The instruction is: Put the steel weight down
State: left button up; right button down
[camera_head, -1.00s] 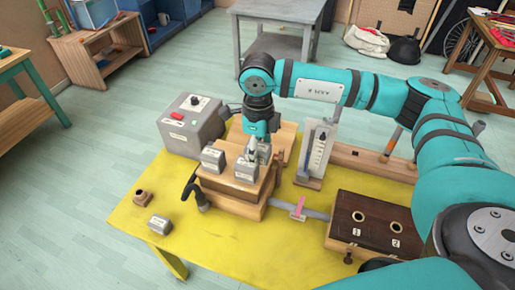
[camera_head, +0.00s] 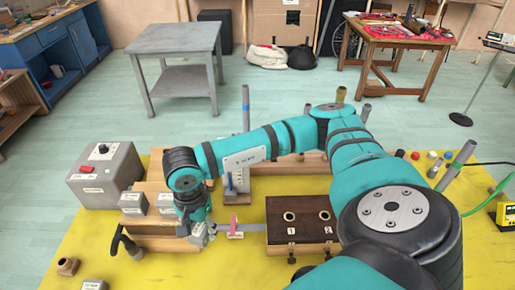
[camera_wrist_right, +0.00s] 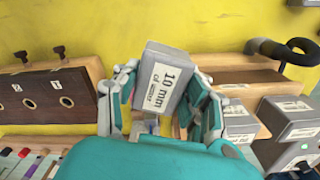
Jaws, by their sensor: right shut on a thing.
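My right gripper (camera_head: 199,232) is shut on a grey steel weight (camera_wrist_right: 164,78). In the right wrist view its white label reads "10 mm" and the fingers grip it from both sides. In the head view the gripper points down near the right end of the wooden block (camera_head: 155,243); the held weight is mostly hidden there. Whether it touches anything beneath is unclear. Two similar grey weights (camera_head: 132,203) (camera_head: 166,203) sit on the wooden block. Another (camera_head: 95,285) lies at the bottom left. My left gripper is not in view.
A dark board with two holes (camera_head: 301,217) stands right of the gripper. A metal strip with a pink tab (camera_head: 234,224) lies between them. A grey box with a red button (camera_head: 104,174) is at the left. Bare yellow tabletop (camera_head: 200,272) shows in front.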

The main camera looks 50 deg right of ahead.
jog(key=s+a+f+n, duration=0.2)
jog(key=s+f+n, duration=0.5)
jog(key=n, duration=0.6)
jog(key=shift+a+n, duration=0.25)
jog(key=shift+n, duration=0.15)
jog(key=shift+s+d, duration=0.1)
